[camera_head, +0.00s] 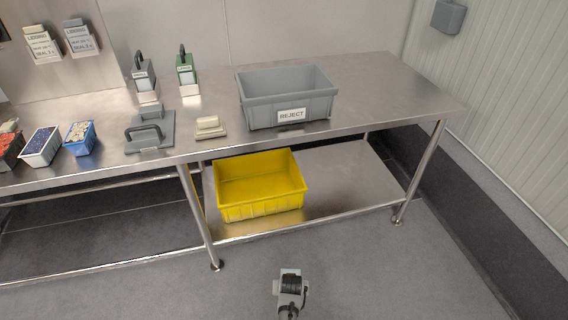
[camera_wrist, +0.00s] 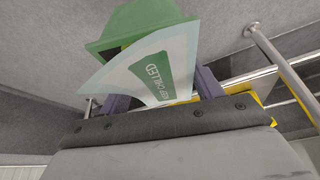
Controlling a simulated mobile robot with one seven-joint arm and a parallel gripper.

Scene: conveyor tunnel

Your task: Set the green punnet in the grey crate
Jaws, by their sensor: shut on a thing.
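The green punnet (camera_wrist: 135,25) is in the wrist view, tilted, between the two dark fingers of my gripper (camera_wrist: 162,92). My gripper is shut on it. A pale sheet with a green "KEEP CHILLED" label (camera_wrist: 150,70) covers much of its near side and hides its contents. In the head view, neither the punnet nor my gripper's fingers show; only part of my arm shows at the bottom, over the floor. The grey crate (camera_head: 288,108), marked "REJECT", stands upright on the steel table and looks empty.
A yellow crate (camera_head: 260,185) sits on the lower shelf. Left of the grey crate are a pale block (camera_head: 210,128), a grey handled plate (camera_head: 150,132), two handled tools and filled punnets, one blue (camera_head: 80,138). The table (camera_head: 400,90) right of the crate is clear.

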